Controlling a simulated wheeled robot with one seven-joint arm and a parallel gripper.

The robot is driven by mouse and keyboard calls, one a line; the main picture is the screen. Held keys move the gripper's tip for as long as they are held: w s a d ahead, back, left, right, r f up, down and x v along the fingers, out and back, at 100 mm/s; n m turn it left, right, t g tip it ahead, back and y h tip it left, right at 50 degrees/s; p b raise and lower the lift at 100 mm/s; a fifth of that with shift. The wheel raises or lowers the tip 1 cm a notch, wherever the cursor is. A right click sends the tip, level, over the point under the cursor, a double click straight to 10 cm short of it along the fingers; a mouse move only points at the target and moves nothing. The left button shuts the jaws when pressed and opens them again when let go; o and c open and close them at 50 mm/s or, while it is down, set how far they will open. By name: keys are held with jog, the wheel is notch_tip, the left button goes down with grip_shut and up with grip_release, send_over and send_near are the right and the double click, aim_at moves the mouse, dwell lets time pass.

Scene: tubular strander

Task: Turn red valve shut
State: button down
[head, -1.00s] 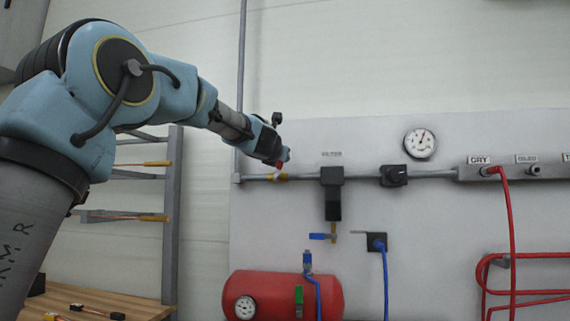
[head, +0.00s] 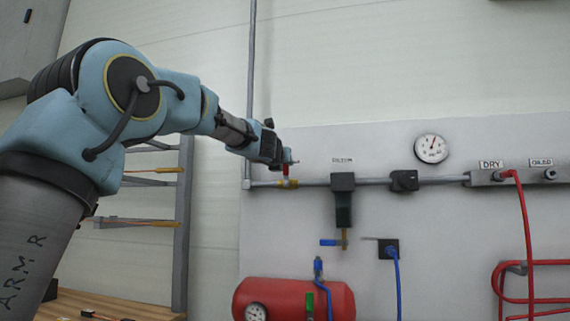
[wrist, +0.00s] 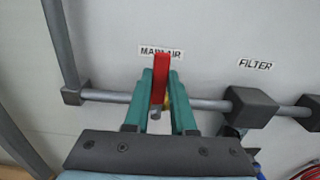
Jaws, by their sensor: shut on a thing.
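The red valve handle (wrist: 160,79) stands between my gripper's two green fingers (wrist: 161,88) in the wrist view, just below the MAIN AIR label. My gripper is shut on it. The handle runs crosswise to the grey pipe in that picture, and a bit of the yellow valve body (wrist: 167,102) shows beside it. In the head view, the red handle (head: 286,170) shows as a small upright piece above the yellow fitting, under the tip of my gripper (head: 291,161). The fingers are too small there to make out.
The pipe runs right to the filter (head: 343,207), a dark regulator (head: 403,181) and the outlet block. A round gauge (head: 431,148) is above. A red tank (head: 290,299) is below. A vertical pipe (head: 251,90) rises just left of the valve.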

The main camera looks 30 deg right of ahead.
jog(key=shift+f, duration=0.1)
jog(key=c, duration=0.7)
grip_release()
jog(key=shift+c, duration=0.2)
jog(key=b+v, duration=0.3)
jog(key=v, duration=0.7)
jog(key=shift+s+a, duration=0.25)
jog(key=shift+a, duration=0.1)
